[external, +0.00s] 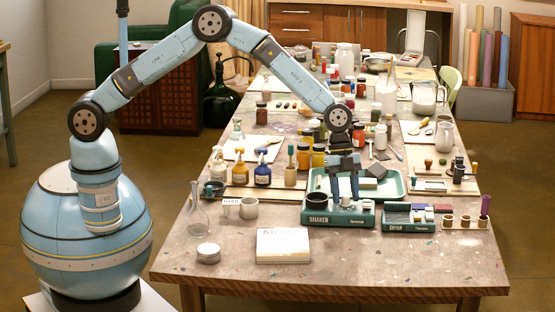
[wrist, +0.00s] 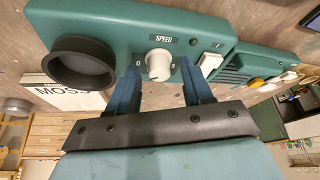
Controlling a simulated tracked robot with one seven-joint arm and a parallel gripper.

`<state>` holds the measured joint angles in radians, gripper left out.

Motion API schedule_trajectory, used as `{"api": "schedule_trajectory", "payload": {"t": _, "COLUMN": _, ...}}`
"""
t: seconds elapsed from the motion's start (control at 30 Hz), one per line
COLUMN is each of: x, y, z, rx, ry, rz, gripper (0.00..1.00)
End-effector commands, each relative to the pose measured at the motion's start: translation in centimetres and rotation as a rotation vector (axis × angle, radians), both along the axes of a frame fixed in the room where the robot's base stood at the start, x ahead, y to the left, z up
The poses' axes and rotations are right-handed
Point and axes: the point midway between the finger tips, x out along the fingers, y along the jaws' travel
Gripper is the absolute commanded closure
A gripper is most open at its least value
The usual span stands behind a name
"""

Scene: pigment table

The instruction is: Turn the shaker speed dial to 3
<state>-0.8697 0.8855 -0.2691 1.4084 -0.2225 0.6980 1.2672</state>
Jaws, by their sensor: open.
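The teal shaker (external: 335,219) stands near the front of the table, right of centre, with a dark round cup holder on its left. In the wrist view its panel (wrist: 118,32) carries a white speed dial (wrist: 159,64) under the word SPEED. A 0 shows left of the dial and another mark to its right, too small to read surely. I cannot tell where the dial points. My gripper (wrist: 160,70) is open, with a blue finger on each side of the dial; no clear contact shows. In the external view my gripper (external: 345,188) is just above the shaker.
A teal dryer unit (external: 410,222) sits to the right of the shaker. A green tray (external: 395,187) lies behind it. The table's front edge is mostly clear.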

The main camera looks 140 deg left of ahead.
Motion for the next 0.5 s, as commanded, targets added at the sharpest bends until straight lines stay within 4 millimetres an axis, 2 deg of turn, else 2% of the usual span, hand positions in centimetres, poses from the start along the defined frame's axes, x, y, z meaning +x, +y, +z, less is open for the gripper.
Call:
{"api": "schedule_trajectory", "payload": {"t": 0.07, "x": 0.00, "y": 0.00, "z": 0.01, "rx": 0.000, "ry": 0.000, "rz": 0.000, "gripper": 0.50}}
{"api": "schedule_trajectory", "payload": {"t": 0.5, "x": -0.01, "y": 0.02, "z": 0.04, "rx": 0.000, "ry": 0.000, "rz": 0.000, "gripper": 0.91}}
